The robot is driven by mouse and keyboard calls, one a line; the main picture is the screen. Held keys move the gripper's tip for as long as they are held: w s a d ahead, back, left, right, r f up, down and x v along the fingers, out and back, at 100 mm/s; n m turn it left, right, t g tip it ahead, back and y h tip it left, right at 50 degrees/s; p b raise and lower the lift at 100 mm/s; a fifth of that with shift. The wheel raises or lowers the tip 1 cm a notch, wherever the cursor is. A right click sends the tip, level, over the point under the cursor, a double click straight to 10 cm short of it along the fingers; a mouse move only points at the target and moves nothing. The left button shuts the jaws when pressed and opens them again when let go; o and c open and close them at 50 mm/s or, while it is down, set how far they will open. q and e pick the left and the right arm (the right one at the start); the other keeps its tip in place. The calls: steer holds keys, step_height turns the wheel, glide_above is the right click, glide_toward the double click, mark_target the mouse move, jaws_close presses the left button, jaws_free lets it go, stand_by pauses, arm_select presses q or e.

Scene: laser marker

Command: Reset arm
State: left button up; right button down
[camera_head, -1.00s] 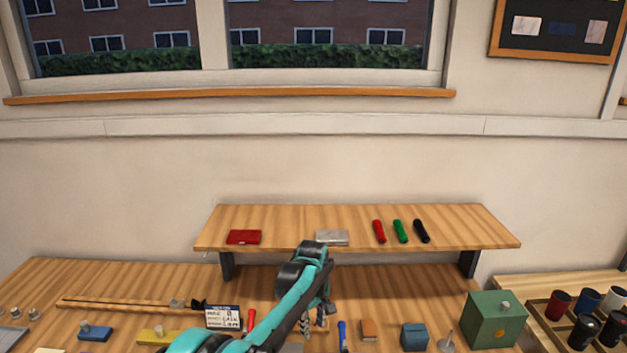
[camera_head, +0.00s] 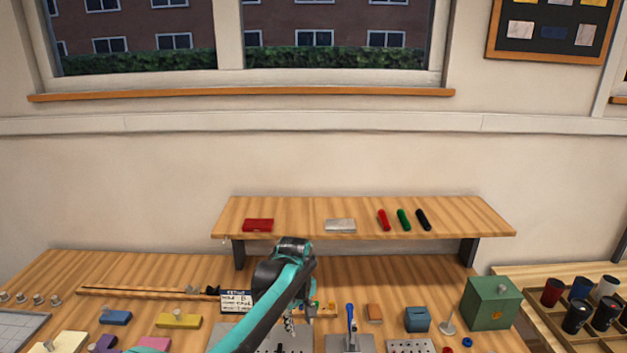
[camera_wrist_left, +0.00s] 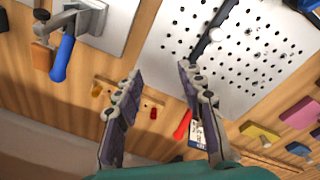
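My left arm (camera_head: 262,318) comes in from the bottom of the head view and reaches over the workbench. Its gripper (camera_head: 299,318) points down over the bench, with its fingers small and partly hidden in this view. In the left wrist view the two fingers of the left gripper (camera_wrist_left: 158,84) are spread apart with nothing between them. A perforated metal plate (camera_wrist_left: 255,60) lies beneath and beyond the fingertips. My right gripper is in neither view.
A blue-handled clamp (camera_head: 350,318) stands right of the gripper. A raised wooden shelf (camera_head: 290,212) with markers spans the back. A green box (camera_head: 491,302) and a blue block (camera_head: 417,319) are at right. A yellow block (camera_head: 179,321) is at left.

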arm_select(q)
steer(key=s+a+r+m+t, duration=0.2)
steer(key=s+a+r, duration=0.15)
steer(key=s, duration=0.35)
steer(key=s+a+r+m+t, duration=0.1)
steer(key=s+a+r+m, duration=0.15)
steer(key=s+a, duration=0.3)
steer(key=s+a+f+m+t, duration=0.1)
steer(key=s+a, duration=0.1)
steer(key=s, duration=0.4)
steer(key=s+a+f+m+t, duration=0.2)
steer(key=s+a, duration=0.1)
steer(key=s, duration=0.4)
steer(key=shift+f, duration=0.2)
stand_by(0.4)
